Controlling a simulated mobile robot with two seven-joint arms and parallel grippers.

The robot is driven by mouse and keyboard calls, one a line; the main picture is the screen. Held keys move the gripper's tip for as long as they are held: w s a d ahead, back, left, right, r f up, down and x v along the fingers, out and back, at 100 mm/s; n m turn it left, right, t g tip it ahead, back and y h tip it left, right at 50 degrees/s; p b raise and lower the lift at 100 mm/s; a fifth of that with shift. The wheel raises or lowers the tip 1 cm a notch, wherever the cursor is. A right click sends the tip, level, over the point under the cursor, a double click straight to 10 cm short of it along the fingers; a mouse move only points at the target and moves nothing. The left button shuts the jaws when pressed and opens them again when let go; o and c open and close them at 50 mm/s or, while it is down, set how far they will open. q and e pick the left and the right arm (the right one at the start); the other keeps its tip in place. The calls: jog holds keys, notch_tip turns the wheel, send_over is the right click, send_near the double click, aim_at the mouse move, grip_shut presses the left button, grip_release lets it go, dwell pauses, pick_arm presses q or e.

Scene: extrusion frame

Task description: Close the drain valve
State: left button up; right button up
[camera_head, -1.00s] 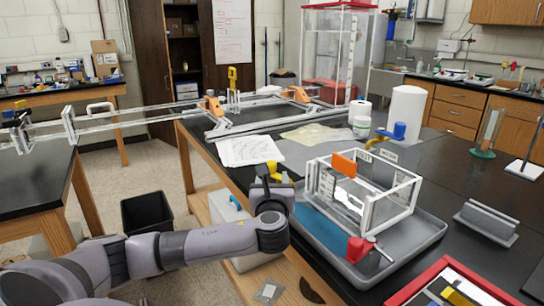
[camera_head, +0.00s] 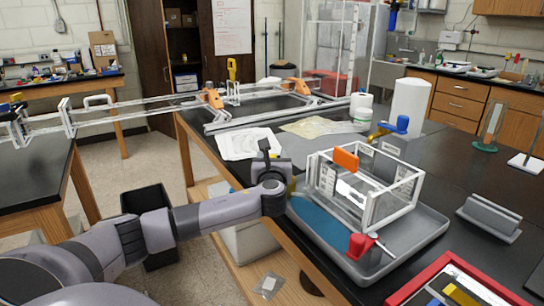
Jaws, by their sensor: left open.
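A clear tank with a white frame (camera_head: 408,193) stands in a grey tray (camera_head: 432,232) on the black bench. A red-handled valve (camera_head: 358,246) sits low at the tank's near corner, over the tray, with a metal stem pointing right. A second valve with a blue handle (camera_head: 398,125) and brass body is behind the tank. My left gripper (camera_head: 280,168) is open and empty, by the tank's left side, left of and farther back than the red valve. Its fingertips are partly hidden behind its own wrist. My right gripper is out of view.
An orange panel (camera_head: 345,158) rises from the tank top. A grey bracket (camera_head: 488,220) stands to the right, and a red-rimmed tray (camera_head: 398,294) is at the front. A white cylinder (camera_head: 408,105) stands behind.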

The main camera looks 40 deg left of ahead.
pick_arm(q)
jog(key=shift+w, duration=0.1)
jog(key=shift+c, duration=0.3)
jog(key=c, duration=0.9)
jog(key=shift+o, duration=0.2)
jog(key=shift+w+a+r+m+t+h+p, duration=0.1)
jog(key=shift+w+m+t+h+p, duration=0.1)
jog(key=shift+m+t+h+p, duration=0.4)
jog(key=shift+w+m+t+h, duration=0.2)
jog(key=shift+m+t+h, duration=0.2)
jog(key=shift+h, duration=0.25)
jog(key=shift+w+m+t+h, duration=0.2)
jog(key=shift+m+t+h, duration=0.1)
jog(key=shift+m+h, duration=0.3)
jog(key=o, duration=0.9)
